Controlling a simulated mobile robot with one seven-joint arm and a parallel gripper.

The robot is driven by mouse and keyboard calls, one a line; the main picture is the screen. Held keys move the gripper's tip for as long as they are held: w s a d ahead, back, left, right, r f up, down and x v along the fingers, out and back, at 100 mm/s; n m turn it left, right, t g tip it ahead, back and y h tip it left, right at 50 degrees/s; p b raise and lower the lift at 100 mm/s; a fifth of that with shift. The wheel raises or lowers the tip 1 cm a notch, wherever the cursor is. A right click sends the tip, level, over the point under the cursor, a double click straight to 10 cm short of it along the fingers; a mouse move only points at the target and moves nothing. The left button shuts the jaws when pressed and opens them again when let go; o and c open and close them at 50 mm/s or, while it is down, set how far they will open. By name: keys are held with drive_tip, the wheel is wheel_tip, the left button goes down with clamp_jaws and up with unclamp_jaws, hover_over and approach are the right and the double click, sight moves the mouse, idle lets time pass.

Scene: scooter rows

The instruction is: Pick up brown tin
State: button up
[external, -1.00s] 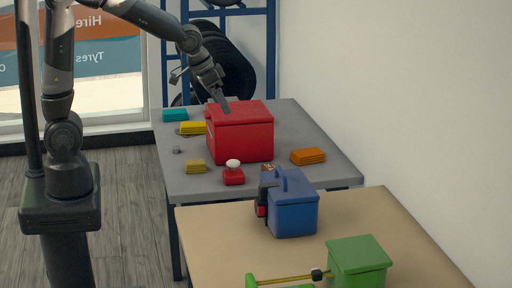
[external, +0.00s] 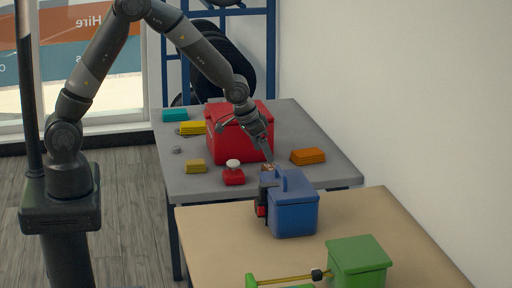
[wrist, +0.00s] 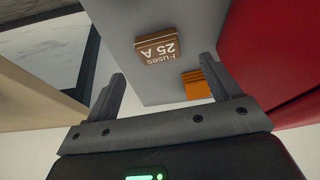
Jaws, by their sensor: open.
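The brown tin (wrist: 157,46), a small square tin lettered "Fuses 25 A", lies on the grey table in the wrist view, its lettering upside down. In the external view, only a bit of the tin (external: 265,169) shows behind the blue box. My gripper (external: 271,162) is just above it there, pointing down. In the wrist view, my gripper (wrist: 165,83) is open and empty, its fingers wide apart. The tin appears beyond the fingertips, roughly between their lines, and apart from them.
The red box (external: 240,140) stands close to my gripper. The blue box (external: 292,212) stands on the tan table (external: 215,235) just in front of the tin. An orange box (external: 307,156) lies to the right on the grey table (external: 335,172). A red stamp-like object (external: 233,176) stands to the left.

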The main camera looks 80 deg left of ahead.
sight(270, 167)
drive_tip(key=shift+x, duration=3.15)
drive_tip(key=shift+d, duration=0.1)
drive_tip(key=c, duration=1.1)
